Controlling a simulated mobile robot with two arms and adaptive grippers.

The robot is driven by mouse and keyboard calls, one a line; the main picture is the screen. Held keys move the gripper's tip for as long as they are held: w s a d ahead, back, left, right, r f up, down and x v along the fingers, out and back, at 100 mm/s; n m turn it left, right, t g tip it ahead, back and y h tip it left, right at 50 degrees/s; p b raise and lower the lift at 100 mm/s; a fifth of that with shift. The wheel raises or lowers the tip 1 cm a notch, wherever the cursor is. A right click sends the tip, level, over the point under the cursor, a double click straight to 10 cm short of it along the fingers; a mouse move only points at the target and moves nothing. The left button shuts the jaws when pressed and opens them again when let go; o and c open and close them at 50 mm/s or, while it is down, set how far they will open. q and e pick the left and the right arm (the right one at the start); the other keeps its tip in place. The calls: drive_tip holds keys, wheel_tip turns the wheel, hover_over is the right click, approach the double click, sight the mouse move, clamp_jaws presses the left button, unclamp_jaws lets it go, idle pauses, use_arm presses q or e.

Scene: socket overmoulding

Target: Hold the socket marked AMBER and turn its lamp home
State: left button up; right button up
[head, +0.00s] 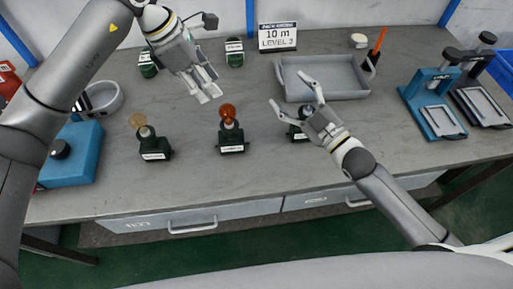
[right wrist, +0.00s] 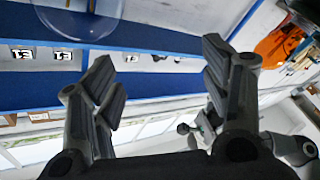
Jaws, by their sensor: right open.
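Three dark green sockets with white labels stand in the front row in the head view. The left socket (head: 155,148) carries a clear, yellowish lamp (head: 138,121). The middle socket (head: 231,141) carries an orange lamp (head: 228,111), upright. The right socket (head: 296,131) is partly hidden behind my right gripper. The labels are too small to read, so I cannot tell which says AMBER. My left gripper (head: 209,91) hangs above and behind the middle lamp, apart from it; its opening is unclear. My right gripper (head: 289,91) is open and empty, with its spread fingers also in the right wrist view (right wrist: 160,78).
Two more green sockets (head: 148,66) (head: 234,53) stand at the back. A grey tray (head: 322,94) lies behind my right gripper. Blue presses (head: 430,105) stand right; a blue box (head: 82,160) and round dish (head: 104,98) stand left. The front bench edge is clear.

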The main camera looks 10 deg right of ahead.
sight(235, 130)
drive_tip(key=s+a+f+m+g, duration=0.2)
drive_tip(key=s+a+f+m, duration=0.4)
drive_tip(key=s+a+f, duration=0.3)
drive_tip(key=x, duration=0.8)
drive_tip(key=f+x, duration=0.1)
drive_tip(key=x, duration=0.3)
drive_tip(key=shift+s+a, duration=0.2)
drive_tip(key=shift+a, duration=0.15)
drive_tip(key=shift+r, duration=0.1)
